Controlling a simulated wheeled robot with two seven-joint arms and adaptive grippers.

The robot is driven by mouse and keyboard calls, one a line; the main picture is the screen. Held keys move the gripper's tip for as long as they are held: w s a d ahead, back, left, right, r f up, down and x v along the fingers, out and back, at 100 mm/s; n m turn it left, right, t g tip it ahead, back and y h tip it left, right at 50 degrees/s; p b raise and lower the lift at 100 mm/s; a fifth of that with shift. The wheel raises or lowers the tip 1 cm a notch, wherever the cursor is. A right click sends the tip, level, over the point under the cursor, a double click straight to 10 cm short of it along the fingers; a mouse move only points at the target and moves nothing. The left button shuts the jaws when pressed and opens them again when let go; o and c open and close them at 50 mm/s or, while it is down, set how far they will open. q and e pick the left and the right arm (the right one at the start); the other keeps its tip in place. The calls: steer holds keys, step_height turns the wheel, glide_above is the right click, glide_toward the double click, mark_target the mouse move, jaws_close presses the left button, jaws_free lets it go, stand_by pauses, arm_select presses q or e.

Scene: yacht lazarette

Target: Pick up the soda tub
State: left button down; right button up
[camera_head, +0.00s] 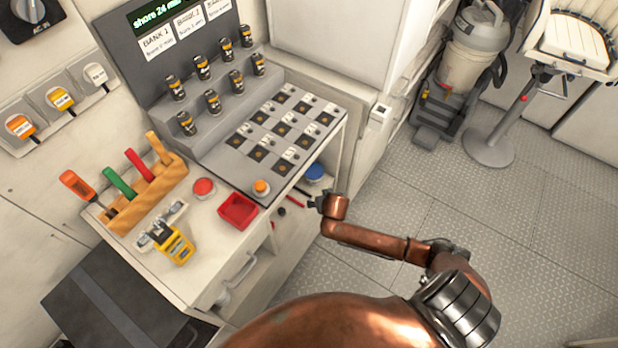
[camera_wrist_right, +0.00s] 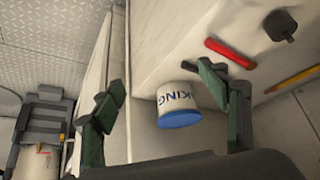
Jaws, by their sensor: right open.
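The soda tub is white with a blue lid, and the letters "KING" show on its side. In the head view its blue lid (camera_head: 315,172) shows at the bench's right side, with most of its body hidden. In the right wrist view the tub (camera_wrist_right: 177,105) appears between the fingers, nearer the right-hand finger. My right gripper (camera_head: 316,203) is open and empty, just in front of the tub; its two dark green fingers show in the wrist view (camera_wrist_right: 158,88). I cannot tell whether a finger touches the tub. My left gripper is not in view.
A red marker-like item (camera_wrist_right: 230,53), a dark knob-like item (camera_wrist_right: 280,25) and a yellow pencil (camera_wrist_right: 293,81) lie near the tub. The bench top holds a red tray (camera_head: 238,211), a wooden tool rack (camera_head: 150,195) and batteries. Open metal floor (camera_head: 420,200) lies right of the bench.

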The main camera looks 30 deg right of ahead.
mark_target(315, 173)
steer(key=w+d+b, duration=0.1)
steer(key=w, duration=0.2)
steer(key=w+d+b, duration=0.1)
steer(key=w, duration=0.2)
steer(key=w+d+b, duration=0.1)
steer(key=w, duration=0.3)
steer(key=shift+w+d+r+b, duration=0.1)
steer(key=shift+d+r+b, duration=0.05)
steer(key=shift+r+b, duration=0.25)
steer(key=shift+w+d+r+b, duration=0.1)
steer(key=shift+w+d+b, duration=0.25)
steer(key=shift+w, duration=0.5)
steer(key=b+x, duration=0.2)
steer(key=x, duration=0.2)
steer(key=shift+w+f, duration=0.2)
steer(key=shift+f, duration=0.2)
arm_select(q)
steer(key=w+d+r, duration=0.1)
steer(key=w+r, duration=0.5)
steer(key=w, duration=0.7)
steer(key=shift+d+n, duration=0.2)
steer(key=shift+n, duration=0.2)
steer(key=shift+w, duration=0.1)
arm_select(e)
steer(key=c, duration=1.1)
steer(key=shift+r, duration=0.1)
steer(key=shift+c, duration=0.5)
